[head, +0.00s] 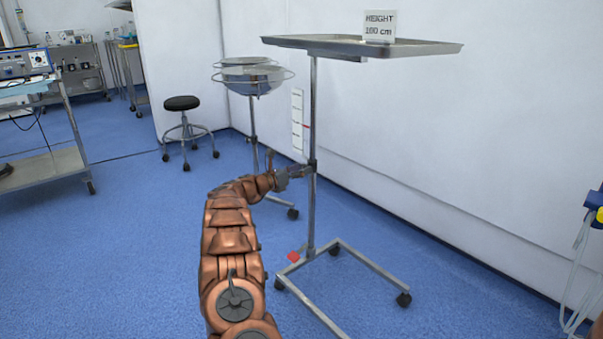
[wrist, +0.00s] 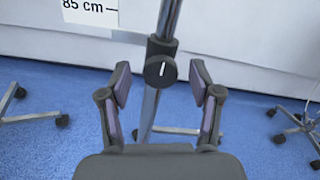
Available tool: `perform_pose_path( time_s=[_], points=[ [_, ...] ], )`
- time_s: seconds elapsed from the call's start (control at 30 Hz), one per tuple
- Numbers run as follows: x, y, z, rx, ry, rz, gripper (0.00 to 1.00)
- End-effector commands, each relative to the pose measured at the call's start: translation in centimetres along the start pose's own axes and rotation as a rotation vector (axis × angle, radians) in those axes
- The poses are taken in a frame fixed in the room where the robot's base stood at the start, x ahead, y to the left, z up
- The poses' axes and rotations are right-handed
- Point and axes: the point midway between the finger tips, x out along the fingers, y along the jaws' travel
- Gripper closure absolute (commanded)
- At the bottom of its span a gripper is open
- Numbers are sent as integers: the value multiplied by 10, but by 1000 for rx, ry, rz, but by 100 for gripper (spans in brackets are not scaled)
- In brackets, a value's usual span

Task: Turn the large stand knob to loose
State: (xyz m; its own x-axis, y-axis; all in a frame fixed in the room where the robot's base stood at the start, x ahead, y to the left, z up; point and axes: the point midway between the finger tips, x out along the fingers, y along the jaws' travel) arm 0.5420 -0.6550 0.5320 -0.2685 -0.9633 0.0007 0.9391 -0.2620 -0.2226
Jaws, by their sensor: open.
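The large stand knob (wrist: 160,71) is a round black knob with a white line that stands upright. It sits on the stand's pole (wrist: 150,112), just below a dark collar. My gripper (wrist: 161,78) is open, with one finger on each side of the knob and a visible gap to both. In the head view my gripper (head: 292,175) reaches the pole (head: 312,120) from the left at the height of the collar (head: 312,166). The knob is too small or hidden to make out there. The stand carries a metal tray (head: 425,46) with a "HEIGHT 100 cm" card (head: 379,27).
The stand's wheeled base (head: 372,265) has a red pedal (head: 294,256). A bowl stand (head: 252,80) is behind it, and a black stool (head: 182,103) is further left. A scale strip (head: 297,120) is on the wall behind.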

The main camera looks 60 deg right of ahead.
Motion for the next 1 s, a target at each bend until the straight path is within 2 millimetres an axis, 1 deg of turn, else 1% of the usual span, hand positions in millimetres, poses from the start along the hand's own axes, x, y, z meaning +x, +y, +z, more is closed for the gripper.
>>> perform_pose_path(
  time_s=[0.13, 0.4, 0.47, 0.9, 1.0],
  points=[
    [7, 0, -1, -1, 1, 1, 36],
    [8, 0, 0, -1, 0, 1, 36],
    [8, 0, 0, -1, 0, 1, 42],
    [8, 0, 0, 0, 0, 0, 88],
    [8, 0, 0, 0, 0, 0, 97]
  ],
)
